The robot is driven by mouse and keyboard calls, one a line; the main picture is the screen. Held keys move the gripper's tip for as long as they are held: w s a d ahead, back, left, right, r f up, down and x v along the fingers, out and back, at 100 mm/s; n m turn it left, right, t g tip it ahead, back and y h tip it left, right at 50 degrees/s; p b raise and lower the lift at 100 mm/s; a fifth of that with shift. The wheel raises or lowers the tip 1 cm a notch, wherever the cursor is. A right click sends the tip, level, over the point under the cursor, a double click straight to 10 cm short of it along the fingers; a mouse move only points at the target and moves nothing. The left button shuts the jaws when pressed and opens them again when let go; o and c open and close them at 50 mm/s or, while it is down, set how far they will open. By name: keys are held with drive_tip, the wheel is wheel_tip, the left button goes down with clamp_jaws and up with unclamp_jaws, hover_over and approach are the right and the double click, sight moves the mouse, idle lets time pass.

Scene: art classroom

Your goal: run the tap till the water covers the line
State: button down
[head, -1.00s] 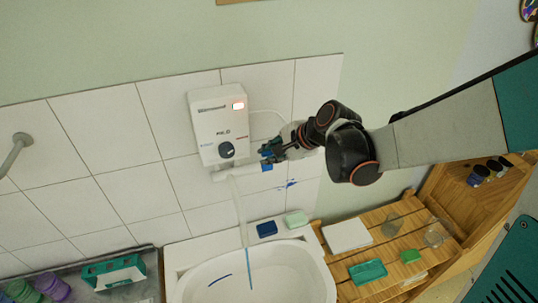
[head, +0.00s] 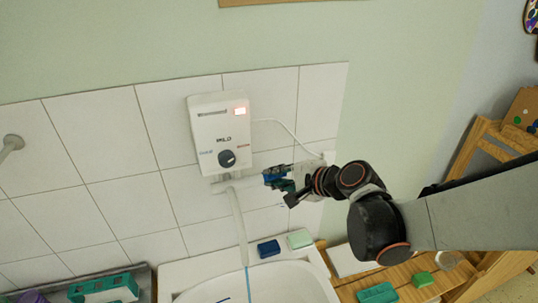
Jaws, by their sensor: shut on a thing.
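The white sink basin (head: 265,285) is at the bottom, its lower part cut off by the frame. A white tap body (head: 235,184) runs sideways under the wall heater, with a long pale spout (head: 238,228) hanging from it. A thin blue streak (head: 248,284) shows below the spout end, over the basin. A short dark blue mark (head: 224,299) on the basin wall just shows at the bottom edge; the water level is out of view. My gripper (head: 277,178) is shut at the tap's right end, on its blue handle, which the fingers largely hide.
A white heater (head: 220,125) with a dark dial and a lit red display hangs above the tap. Blue (head: 268,248) and pale green (head: 300,238) blocks lie on the sink's back rim. A wooden slatted table (head: 400,275) with several items stands right, under my arm.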

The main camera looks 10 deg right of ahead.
drive_tip(key=shift+w, duration=0.1)
drive_tip(key=c, duration=1.6)
unclamp_jaws()
drive_tip(key=shift+r, duration=5.05)
drive_tip(key=shift+c, duration=0.6)
